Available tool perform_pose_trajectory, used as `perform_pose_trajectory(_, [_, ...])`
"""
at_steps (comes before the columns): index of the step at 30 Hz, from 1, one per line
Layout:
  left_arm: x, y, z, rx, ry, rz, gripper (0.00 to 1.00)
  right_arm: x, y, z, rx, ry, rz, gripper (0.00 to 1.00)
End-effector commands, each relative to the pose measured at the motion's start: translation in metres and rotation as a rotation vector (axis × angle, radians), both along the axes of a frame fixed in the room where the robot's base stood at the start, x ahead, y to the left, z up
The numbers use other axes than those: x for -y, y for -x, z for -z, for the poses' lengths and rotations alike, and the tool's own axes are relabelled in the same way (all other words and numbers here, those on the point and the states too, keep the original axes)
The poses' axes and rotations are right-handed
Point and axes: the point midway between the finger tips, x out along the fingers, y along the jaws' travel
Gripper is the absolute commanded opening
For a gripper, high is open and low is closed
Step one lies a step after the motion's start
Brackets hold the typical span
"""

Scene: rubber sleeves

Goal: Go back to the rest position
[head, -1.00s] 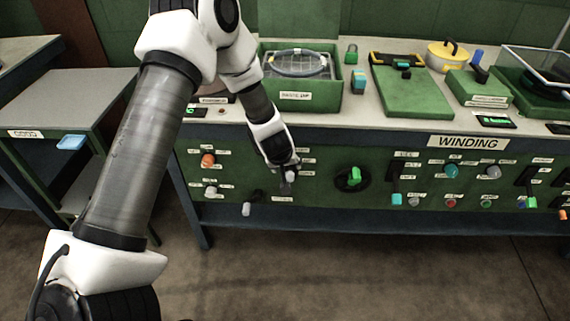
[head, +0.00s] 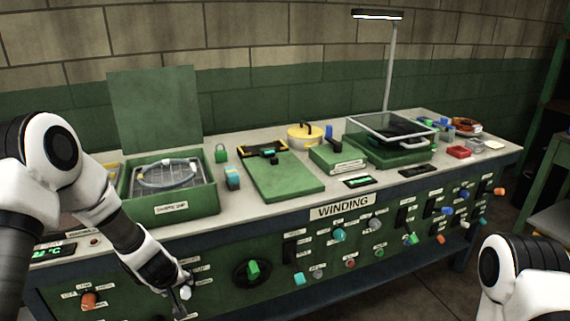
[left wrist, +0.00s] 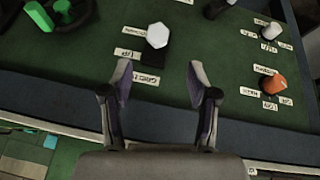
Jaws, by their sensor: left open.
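My left gripper (head: 181,308) is in front of the green control panel (head: 222,290) of the winding bench, at the left part of the panel. In the left wrist view its two fingers (left wrist: 160,85) stand apart with nothing between them. A white knob (left wrist: 157,36) on a dark lever base lies just beyond the fingertips, apart from them. The knob also shows beside the gripper in the head view (head: 186,292). Part of my right arm shows at the lower right of the head view, but its gripper is out of frame.
An orange knob (head: 89,300) and a green rotary switch (head: 252,269) flank the gripper. The bench top (head: 225,197) carries an open green box (head: 172,209), a green plate (head: 280,178) and a yellow pot (head: 305,134). A lamp (head: 378,16) stands at the back.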

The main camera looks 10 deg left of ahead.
Motion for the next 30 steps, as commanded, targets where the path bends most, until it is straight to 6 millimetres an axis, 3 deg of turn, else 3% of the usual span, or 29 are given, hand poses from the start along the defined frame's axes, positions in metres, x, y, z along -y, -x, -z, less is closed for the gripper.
perform_pose_trajectory(2, [0.005,0.016,0.025,-0.061,-0.011,0.017,0.59,0.000,0.000,-0.003,0.000,0.000,0.000,0.52])
perform_pose_trajectory(5, [0.023,0.063,0.071,-0.197,-0.034,0.089,0.59,0.000,0.000,-0.008,0.000,0.000,0.000,0.52])
perform_pose_trajectory(8, [0.047,0.138,0.117,-0.368,-0.072,0.241,0.59,0.000,0.000,-0.013,0.000,0.000,0.000,0.52])
perform_pose_trajectory(9, [0.056,0.172,0.130,-0.431,-0.084,0.310,0.59,0.000,0.000,-0.014,0.000,0.000,0.000,0.52])
perform_pose_trajectory(12, [0.079,0.254,0.148,-0.555,-0.085,0.485,0.59,0.000,0.000,-0.018,0.000,0.000,0.000,0.52])
perform_pose_trajectory(15, [0.102,0.313,0.146,-0.605,-0.043,0.627,0.59,0.000,0.000,-0.019,0.000,0.000,0.000,0.52])
perform_pose_trajectory(17, [0.114,0.325,0.138,-0.578,-0.008,0.672,0.59,0.000,0.000,-0.019,0.000,0.000,0.000,0.52])
perform_pose_trajectory(19, [0.122,0.323,0.135,-0.530,0.022,0.672,0.59,0.000,0.000,-0.018,0.000,0.000,0.000,0.52])
perform_pose_trajectory(30, [0.122,0.317,0.136,-0.512,0.023,0.640,0.59,0.000,0.000,-0.018,0.000,0.000,0.000,0.52])
